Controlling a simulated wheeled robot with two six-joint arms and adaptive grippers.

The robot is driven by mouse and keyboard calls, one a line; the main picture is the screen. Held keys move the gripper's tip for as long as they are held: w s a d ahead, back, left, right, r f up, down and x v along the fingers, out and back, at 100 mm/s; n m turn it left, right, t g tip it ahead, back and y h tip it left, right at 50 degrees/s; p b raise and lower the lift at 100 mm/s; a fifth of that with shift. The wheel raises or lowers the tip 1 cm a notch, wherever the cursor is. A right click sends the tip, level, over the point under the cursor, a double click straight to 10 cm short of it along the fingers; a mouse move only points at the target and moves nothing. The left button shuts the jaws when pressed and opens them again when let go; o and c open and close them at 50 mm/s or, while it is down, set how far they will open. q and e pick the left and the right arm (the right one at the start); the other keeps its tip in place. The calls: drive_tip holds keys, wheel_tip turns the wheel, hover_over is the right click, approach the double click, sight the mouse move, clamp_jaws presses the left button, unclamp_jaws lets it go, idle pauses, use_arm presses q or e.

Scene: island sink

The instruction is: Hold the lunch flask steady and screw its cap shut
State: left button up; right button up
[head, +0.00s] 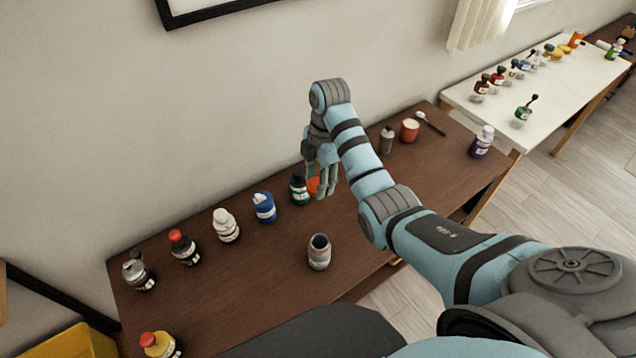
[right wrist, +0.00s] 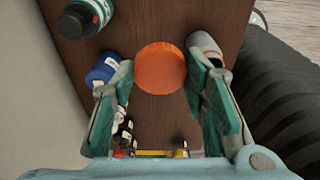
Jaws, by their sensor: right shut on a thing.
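The lunch flask (head: 319,252) stands upright and open on the brown table, its dark mouth facing up. My right gripper (head: 325,187) is shut on the orange cap (head: 313,187), behind and level with or slightly right of the flask in the head view. In the right wrist view the round orange cap (right wrist: 160,67) sits between the two fingers of my right gripper (right wrist: 155,82). A pale body that looks like the flask (right wrist: 206,46) shows partly behind the right finger there. The cap is apart from the flask. My left gripper is not in view, and nothing holds the flask.
A dark green bottle (head: 299,189) stands close beside the right gripper. A blue bottle (head: 265,208), a white bottle (head: 226,226) and others line the table's back left. An orange cup (head: 410,130) stands behind the arm. The table around the flask is clear.

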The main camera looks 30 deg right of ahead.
drive_tip(key=shift+r+p, duration=0.3)
drive_tip(key=shift+r, duration=0.5)
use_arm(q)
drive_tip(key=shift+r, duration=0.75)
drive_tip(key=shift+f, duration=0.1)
use_arm(e)
drive_tip(key=shift+f, duration=0.15)
